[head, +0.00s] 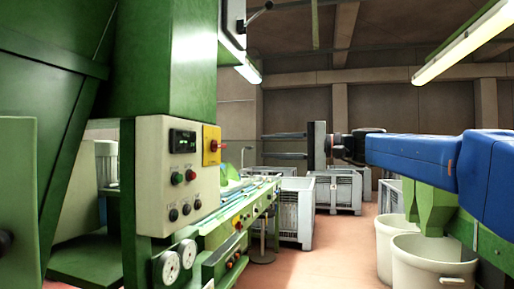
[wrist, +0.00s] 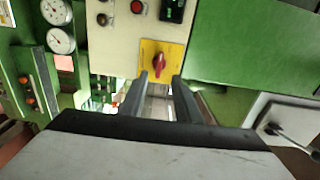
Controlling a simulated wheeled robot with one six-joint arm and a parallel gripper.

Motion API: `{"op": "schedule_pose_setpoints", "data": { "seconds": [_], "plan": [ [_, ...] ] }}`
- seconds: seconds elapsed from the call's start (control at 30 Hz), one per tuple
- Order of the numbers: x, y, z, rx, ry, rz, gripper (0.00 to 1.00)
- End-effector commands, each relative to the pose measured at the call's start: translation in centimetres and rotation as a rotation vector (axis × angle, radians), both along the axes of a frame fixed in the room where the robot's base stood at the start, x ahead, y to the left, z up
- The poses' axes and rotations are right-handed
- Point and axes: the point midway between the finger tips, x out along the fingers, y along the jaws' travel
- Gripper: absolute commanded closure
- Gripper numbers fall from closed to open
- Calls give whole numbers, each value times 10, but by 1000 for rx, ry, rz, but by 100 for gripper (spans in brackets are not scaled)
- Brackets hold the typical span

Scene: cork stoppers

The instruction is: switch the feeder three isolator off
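A yellow plate with a red rotary handle (head: 214,146) sits at the right edge of a cream control panel. In the wrist view the red handle (wrist: 159,63) shows just beyond my fingertips, its long side roughly up and down in that picture. No label naming feeder three is readable. A grey box (head: 232,22) with a black-knobbed lever is higher up; it also shows in the wrist view (wrist: 290,118). My gripper (head: 266,145) is open and empty, pointing left, apart from the panel. In the wrist view its fingers (wrist: 160,77) stand either side below the handle.
The cream panel (head: 153,160) carries a display, buttons and black knobs. Two round gauges (head: 175,263) sit below it. A green machine bed (head: 240,215) runs beneath. Grey crates (head: 297,205) and white bins (head: 432,262) stand on the floor, with open floor between.

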Motion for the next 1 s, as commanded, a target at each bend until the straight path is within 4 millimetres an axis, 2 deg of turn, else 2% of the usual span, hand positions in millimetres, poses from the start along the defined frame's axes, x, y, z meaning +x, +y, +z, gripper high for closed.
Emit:
{"op": "schedule_pose_setpoints", "data": {
  "seconds": [0.1, 0.3, 0.83, 0.93, 1.0],
  "plan": [
    [-4, -13, 0, 0, 0, -2, 70],
    [-9, -24, 0, 0, 0, 0, 70],
    [-10, -25, -1, -2, 0, 0, 70],
    [-15, -23, -11, -30, 8, -6, 70],
    [-26, -20, -28, -80, 20, -17, 70]
  ]
}}
